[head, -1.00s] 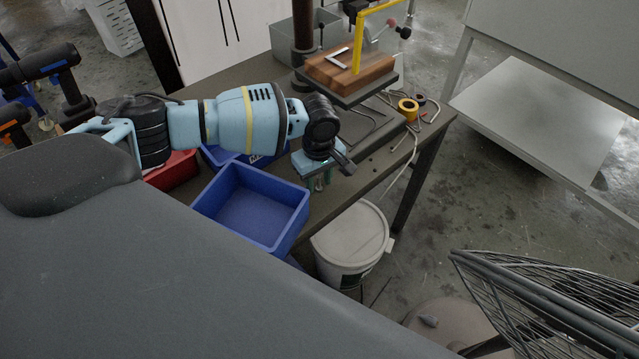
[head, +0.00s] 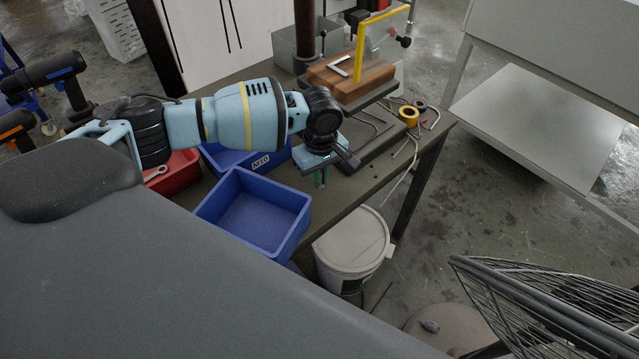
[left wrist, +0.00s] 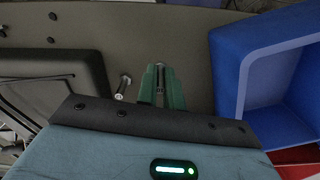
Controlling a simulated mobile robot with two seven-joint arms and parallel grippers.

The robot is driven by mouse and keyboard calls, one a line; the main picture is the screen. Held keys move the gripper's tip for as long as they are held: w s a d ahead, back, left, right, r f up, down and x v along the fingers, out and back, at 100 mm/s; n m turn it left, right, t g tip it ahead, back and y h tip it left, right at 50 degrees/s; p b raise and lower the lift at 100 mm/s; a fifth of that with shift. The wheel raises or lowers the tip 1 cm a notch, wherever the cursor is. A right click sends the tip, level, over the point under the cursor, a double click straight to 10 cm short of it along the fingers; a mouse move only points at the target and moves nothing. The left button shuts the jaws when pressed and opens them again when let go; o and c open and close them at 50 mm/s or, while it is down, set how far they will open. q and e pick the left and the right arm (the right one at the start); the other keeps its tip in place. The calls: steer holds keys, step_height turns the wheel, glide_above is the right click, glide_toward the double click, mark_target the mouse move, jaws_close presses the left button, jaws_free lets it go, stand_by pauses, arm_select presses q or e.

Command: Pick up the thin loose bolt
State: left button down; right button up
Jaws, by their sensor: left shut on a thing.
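My left gripper (head: 321,180) points down over the front of the dark workbench (head: 345,200), just right of the open blue bin. In the left wrist view its green fingers (left wrist: 161,86) are shut on a thin bolt (left wrist: 160,78), which shows as a narrow grey strip between them. The bolt's lower part is hidden by the fingers and palm. Another, thicker-looking bolt (left wrist: 123,86) lies on the bench just left of the fingers, apart from them. The bolts are too small or hidden to make out in the head view. My right gripper is not in view.
The empty blue bin (head: 222,216) stands left of the gripper, with another blue bin (head: 262,161) and a red bin (head: 178,172) behind. A drill press holds a wooden block (head: 375,72) beyond. Yellow tape (head: 408,116) lies at the right. A white bucket (head: 350,240) stands below the bench edge.

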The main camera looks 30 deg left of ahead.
arm_select(q)
step_height(320, 180, up, 5)
steer(key=shift+p, duration=0.3)
steer(key=shift+r, duration=0.75)
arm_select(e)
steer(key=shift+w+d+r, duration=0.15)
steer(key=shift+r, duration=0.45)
